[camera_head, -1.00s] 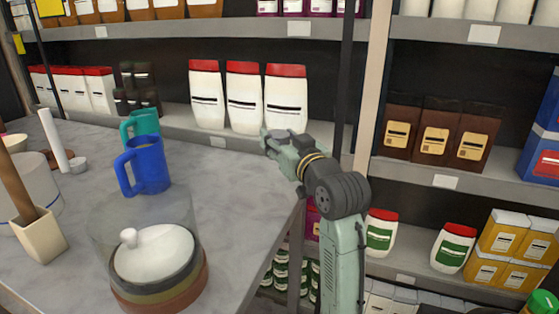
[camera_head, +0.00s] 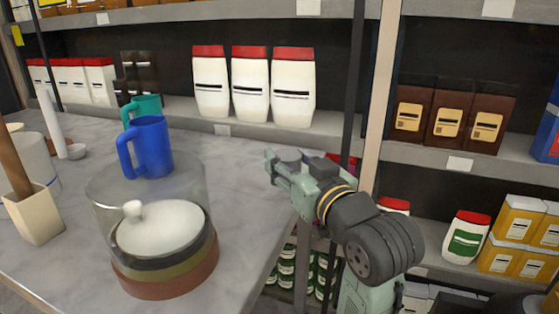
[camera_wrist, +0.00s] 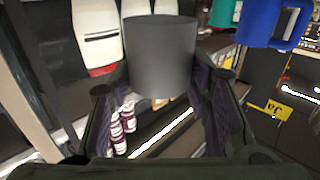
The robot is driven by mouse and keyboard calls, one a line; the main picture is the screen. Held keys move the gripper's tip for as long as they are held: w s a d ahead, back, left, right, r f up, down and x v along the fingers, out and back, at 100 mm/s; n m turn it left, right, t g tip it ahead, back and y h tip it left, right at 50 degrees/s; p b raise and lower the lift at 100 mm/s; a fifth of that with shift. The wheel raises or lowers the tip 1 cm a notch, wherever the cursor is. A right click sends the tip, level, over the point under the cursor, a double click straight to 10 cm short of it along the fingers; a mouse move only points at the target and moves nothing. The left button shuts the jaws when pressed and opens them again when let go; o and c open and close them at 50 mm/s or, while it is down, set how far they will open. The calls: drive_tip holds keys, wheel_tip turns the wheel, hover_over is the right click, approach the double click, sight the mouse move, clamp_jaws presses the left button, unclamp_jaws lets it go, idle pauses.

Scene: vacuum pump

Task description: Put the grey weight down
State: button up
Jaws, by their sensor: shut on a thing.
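The grey weight (camera_wrist: 160,55) is a plain dark grey cylinder. In the wrist view it sits between the two fingers of my gripper (camera_wrist: 162,88), which is shut on it. In the head view my gripper (camera_head: 284,164) is at the right edge of the grey table (camera_head: 225,180), to the right of the glass jar. The weight is hard to make out there, largely hidden by the fingers. I cannot tell how high it is above the table surface.
A clear glass jar (camera_head: 98,205) with a white knobbed lid inside stands on the table. A blue mug (camera_head: 152,148) and a teal mug (camera_head: 150,104) stand behind it. The tabletop right of the jar is clear.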

drive_tip(key=w, duration=0.4)
drive_tip(key=w+p, duration=0.1)
drive_tip(key=w, duration=0.3)
drive_tip(key=w+f, duration=0.1)
drive_tip(key=w, duration=0.4)
drive_tip(key=shift+p, duration=0.3)
drive_tip(key=shift+f, duration=1.8)
drive_tip(key=shift+f, duration=0.2)
drive_tip(key=o, duration=1.5)
drive_tip(key=shift+c, duration=0.2)
drive_tip(key=shift+r, duration=0.25)
drive_tip(key=shift+s+d+f, duration=0.1)
drive_tip(key=shift+s+d, duration=0.15)
drive_tip(key=shift+s, duration=0.1)
drive_tip(key=b+v, duration=0.1)
drive_tip(key=v, duration=1)
drive_tip(key=shift+s+b, duration=0.2)
drive_tip(key=shift+b, duration=0.1)
